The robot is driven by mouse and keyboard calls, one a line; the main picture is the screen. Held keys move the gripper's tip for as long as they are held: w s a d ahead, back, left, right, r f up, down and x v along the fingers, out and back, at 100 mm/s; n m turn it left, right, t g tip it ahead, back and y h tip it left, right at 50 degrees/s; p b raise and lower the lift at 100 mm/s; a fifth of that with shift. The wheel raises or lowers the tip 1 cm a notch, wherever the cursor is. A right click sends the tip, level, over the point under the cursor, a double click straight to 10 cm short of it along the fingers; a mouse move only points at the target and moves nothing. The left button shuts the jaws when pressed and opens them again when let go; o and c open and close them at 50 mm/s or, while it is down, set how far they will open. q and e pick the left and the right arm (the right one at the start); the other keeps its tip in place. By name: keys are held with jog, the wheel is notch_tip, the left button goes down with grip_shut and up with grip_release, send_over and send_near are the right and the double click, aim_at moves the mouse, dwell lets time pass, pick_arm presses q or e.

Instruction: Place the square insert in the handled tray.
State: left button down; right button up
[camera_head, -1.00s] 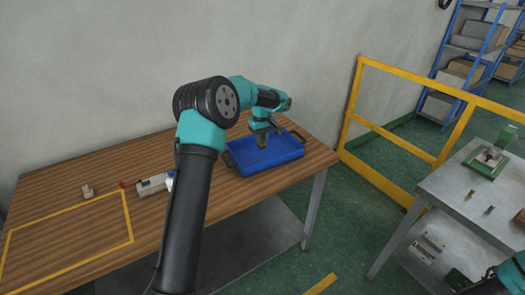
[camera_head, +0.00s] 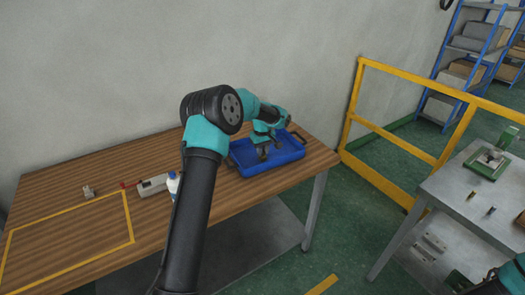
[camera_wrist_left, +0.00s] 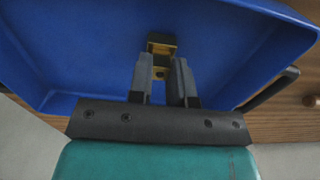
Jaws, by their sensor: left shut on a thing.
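The handled tray (camera_head: 283,156) is a shallow blue tray with dark handles, on the right end of the wooden table. My left gripper (camera_head: 267,151) is low over the tray, pointing down. In the left wrist view my left gripper (camera_wrist_left: 167,72) is shut on a small brass piece, which looks like the square insert (camera_wrist_left: 161,43), between its fingertips. The blue tray floor (camera_wrist_left: 90,50) lies behind the insert. I cannot tell whether the insert touches the floor. The insert is too small to make out in the head view. My right gripper is not in view.
A blue-capped white bottle (camera_head: 173,185), a pale box (camera_head: 152,185) and a small beige part (camera_head: 88,191) stand on the table, left of the tray. A yellow railing (camera_head: 400,143) separates it from a grey table (camera_head: 455,205) with small pieces and a green-based device (camera_head: 488,163).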

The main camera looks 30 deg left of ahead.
pick_arm(q)
jog(key=shift+f, duration=0.1)
jog(key=c, duration=1.1)
grip_release()
jog(key=shift+o, duration=0.2)
notch_tip(320, 180, up, 12)
